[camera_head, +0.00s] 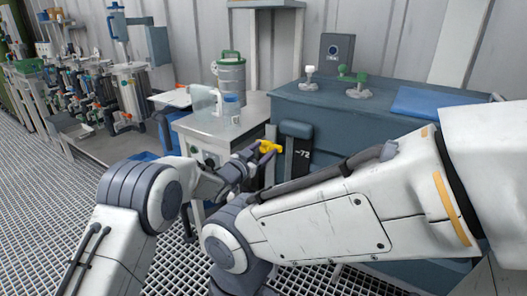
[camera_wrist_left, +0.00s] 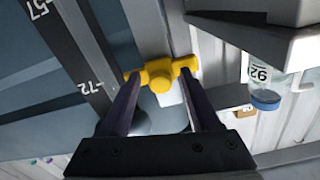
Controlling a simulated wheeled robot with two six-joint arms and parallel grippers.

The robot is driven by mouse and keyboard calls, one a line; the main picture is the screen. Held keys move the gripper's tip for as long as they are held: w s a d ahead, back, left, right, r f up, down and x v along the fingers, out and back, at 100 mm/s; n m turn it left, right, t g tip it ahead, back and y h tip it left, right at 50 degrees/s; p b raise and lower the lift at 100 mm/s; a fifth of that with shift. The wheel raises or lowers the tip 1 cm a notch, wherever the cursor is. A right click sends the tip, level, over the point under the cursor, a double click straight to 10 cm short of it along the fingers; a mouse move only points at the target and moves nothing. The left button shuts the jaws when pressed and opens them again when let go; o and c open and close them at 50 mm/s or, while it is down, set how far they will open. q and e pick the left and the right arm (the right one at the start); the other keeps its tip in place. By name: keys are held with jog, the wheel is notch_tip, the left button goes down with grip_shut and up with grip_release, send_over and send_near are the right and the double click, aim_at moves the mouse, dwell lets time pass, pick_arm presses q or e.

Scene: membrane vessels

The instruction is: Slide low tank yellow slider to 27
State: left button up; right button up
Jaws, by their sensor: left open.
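The yellow slider (camera_head: 270,147) is a small knob piece at the left front edge of the blue low tank (camera_head: 350,118). It sits next to a dark scale strip (camera_head: 298,150) marked 72. In the left wrist view the yellow slider (camera_wrist_left: 161,74) is near the strip's 72 mark, and 57 shows farther along the strip (camera_wrist_left: 75,50). My left gripper (camera_head: 252,157) is open, its two dark fingers (camera_wrist_left: 160,90) at either side of the slider's middle. Whether they touch it I cannot tell. My right arm crosses the front of the tank; its gripper is not visible.
A grey table (camera_head: 225,125) with a metal canister (camera_head: 231,77) and a small bottle stands left of the tank. The bottle (camera_wrist_left: 265,95) also shows in the left wrist view. Green and white valves (camera_head: 358,86) and a blue mat (camera_head: 432,102) are on the tank top.

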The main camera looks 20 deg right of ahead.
pick_arm(q)
jog(key=shift+w+d, duration=0.15)
jog(key=shift+d, duration=0.1)
grip_shut()
dwell(1.3)
